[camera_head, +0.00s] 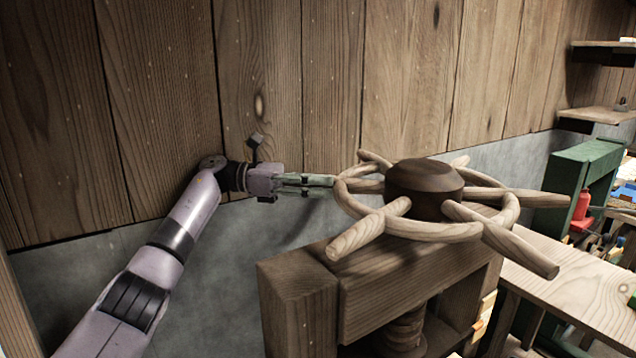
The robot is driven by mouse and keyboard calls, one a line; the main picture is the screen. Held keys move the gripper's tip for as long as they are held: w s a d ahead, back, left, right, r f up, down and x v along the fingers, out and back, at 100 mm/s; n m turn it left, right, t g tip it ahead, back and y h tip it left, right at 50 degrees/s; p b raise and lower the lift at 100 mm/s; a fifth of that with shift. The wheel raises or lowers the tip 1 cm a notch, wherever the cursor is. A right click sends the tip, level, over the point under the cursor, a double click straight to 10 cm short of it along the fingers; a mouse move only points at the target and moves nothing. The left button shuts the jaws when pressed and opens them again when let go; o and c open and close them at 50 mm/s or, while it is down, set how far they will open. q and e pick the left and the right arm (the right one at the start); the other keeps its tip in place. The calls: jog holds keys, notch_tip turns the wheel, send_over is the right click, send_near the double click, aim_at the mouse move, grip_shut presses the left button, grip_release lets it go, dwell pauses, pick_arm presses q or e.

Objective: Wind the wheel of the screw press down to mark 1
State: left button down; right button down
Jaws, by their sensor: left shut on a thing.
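The wooden wheel (438,230) of the screw press lies flat on top of the press frame (375,290), with a dark round hub (425,188) and several pale handles sticking out past its rim. My left gripper (330,181) reaches in from the left at the wheel's left side. Its fingers are shut at the end of the handle that points left. Below the frame's top beam a threaded wooden screw (402,330) shows in part. Small coloured marks (484,310) show on the right post; I cannot read them. My right gripper is not in view.
A plank wall (300,90) stands close behind the wheel and my left arm. At the right are a wooden bench (580,285), a green frame (580,175), a red bottle (582,205) and wall shelves (597,115).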

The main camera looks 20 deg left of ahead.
pick_arm(q)
jog(key=shift+a+r, duration=0.1)
jog(key=shift+r, duration=0.75)
jog(key=c, duration=1.7)
grip_release()
jog(key=o, duration=0.4)
jog(key=shift+w, duration=0.15)
jog(key=r, duration=0.7)
jog(key=shift+d+r, duration=0.15)
jog(key=shift+d, duration=0.05)
jog(key=shift+w+a+r, duration=0.1)
jog(key=shift+w+r, duration=0.05)
jog(key=shift+r, duration=0.4)
jog(key=shift+s, duration=0.2)
